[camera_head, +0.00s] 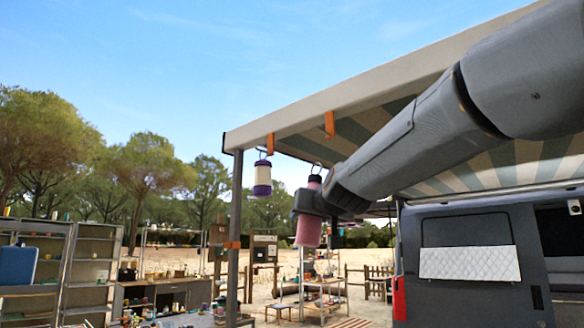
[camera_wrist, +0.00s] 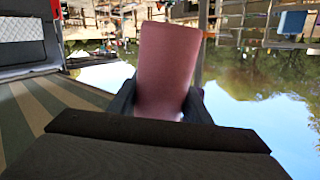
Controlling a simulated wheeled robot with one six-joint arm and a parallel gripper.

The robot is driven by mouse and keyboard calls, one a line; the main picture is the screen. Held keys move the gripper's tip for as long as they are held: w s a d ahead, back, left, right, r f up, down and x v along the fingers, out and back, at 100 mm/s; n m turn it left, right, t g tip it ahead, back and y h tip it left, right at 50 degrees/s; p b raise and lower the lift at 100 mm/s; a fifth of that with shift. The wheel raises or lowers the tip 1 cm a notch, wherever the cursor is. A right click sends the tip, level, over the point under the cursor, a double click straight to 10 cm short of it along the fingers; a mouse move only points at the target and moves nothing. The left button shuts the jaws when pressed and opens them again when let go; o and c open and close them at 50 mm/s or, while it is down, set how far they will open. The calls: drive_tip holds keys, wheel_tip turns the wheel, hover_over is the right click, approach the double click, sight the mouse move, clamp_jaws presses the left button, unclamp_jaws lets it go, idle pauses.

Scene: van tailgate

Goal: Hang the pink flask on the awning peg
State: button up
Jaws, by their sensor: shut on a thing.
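The pink flask (camera_head: 309,230) is upright in my gripper (camera_head: 311,201), with a wire loop at its top. My gripper is shut around its upper part, below the awning's front beam. In the wrist view, the flask (camera_wrist: 166,70) shows upside down between the two fingers (camera_wrist: 160,103). Two orange pegs hang from the awning beam. The right peg (camera_head: 329,124) is bare and lies above the flask, with a gap between them. The left peg (camera_head: 270,143) has a purple and cream lantern (camera_head: 262,178) hanging at it.
The awning (camera_head: 390,75) spans the upper right, with a post (camera_head: 235,220) at its left corner. The van (camera_head: 475,262) stands at the right. Shelves (camera_head: 92,270) and a bench with small items stand at the left and behind. Open air surrounds the flask's left side.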

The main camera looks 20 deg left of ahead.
sight(317, 176)
drive_tip(key=s+a+r+n+g+y, duration=0.1)
drive_tip(key=s+r+g+y, duration=0.1)
drive_tip(key=s+r, duration=0.75)
drive_tip(key=shift+w+d+r+b, duration=0.1)
drive_tip(key=shift+w+d+b, duration=0.35)
drive_tip(key=shift+w, duration=0.75)
drive_tip(key=shift+w+d+r+b, duration=0.15)
drive_tip(key=shift+w+d+b, duration=0.15)
drive_tip(key=shift+w+b, duration=0.65)
drive_tip(key=shift+w+d+r+b, duration=0.1)
drive_tip(key=shift+w+d+b, duration=0.25)
drive_tip(key=shift+w, duration=1.05)
drive_tip(key=shift+w+d+f+b, duration=0.35)
drive_tip(key=shift+w+f+b, duration=0.05)
drive_tip(key=shift+w+b, duration=0.3)
drive_tip(key=o, duration=1.3)
